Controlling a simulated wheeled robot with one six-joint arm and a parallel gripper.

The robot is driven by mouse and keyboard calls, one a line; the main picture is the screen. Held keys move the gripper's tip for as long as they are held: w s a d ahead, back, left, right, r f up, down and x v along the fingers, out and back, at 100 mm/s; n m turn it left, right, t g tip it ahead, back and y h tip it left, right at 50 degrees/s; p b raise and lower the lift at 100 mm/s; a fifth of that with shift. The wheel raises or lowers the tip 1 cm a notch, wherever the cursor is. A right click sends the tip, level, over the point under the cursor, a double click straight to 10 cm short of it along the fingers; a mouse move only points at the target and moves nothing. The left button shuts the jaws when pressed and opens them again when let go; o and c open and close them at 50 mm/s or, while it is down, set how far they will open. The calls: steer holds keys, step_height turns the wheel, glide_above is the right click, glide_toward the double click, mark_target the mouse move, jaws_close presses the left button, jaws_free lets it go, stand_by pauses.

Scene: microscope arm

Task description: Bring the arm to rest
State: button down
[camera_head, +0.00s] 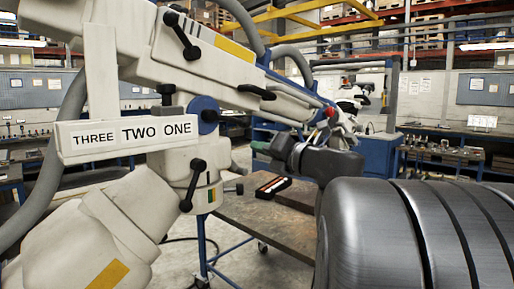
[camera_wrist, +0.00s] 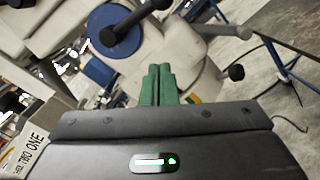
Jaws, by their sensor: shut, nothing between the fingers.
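The white microscope arm (camera_head: 190,60) fills the left and centre of the head view, its long upper beam sloping down to the right. It has a blue joint disc (camera_head: 204,115), several black knobs and a sign reading THREE TWO ONE (camera_head: 128,137). The blue disc (camera_wrist: 115,30) and sign (camera_wrist: 32,150) also show in the wrist view. My gripper (camera_head: 259,147) is right of the lower white joint (camera_head: 190,172), fingers pointing left. In the wrist view its green fingers (camera_wrist: 158,84) are together and empty, before the white joint (camera_wrist: 185,60). I cannot tell whether they touch it.
A worktable (camera_head: 270,222) stands below my gripper, with a black tray (camera_head: 273,187) on it. Loose cables (camera_head: 185,240) lie on the floor. Workbenches (camera_head: 445,153) and shelving stand at the back. A grey hose (camera_head: 65,160) loops at the left.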

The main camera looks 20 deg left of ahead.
steer(key=shift+v, duration=1.4)
steer(key=shift+a, duration=0.15)
steer(key=w+a+r+p, duration=0.3)
steer(key=w+a+p, duration=0.1)
steer(key=w+a, duration=0.3)
steer(key=shift+a, duration=0.75)
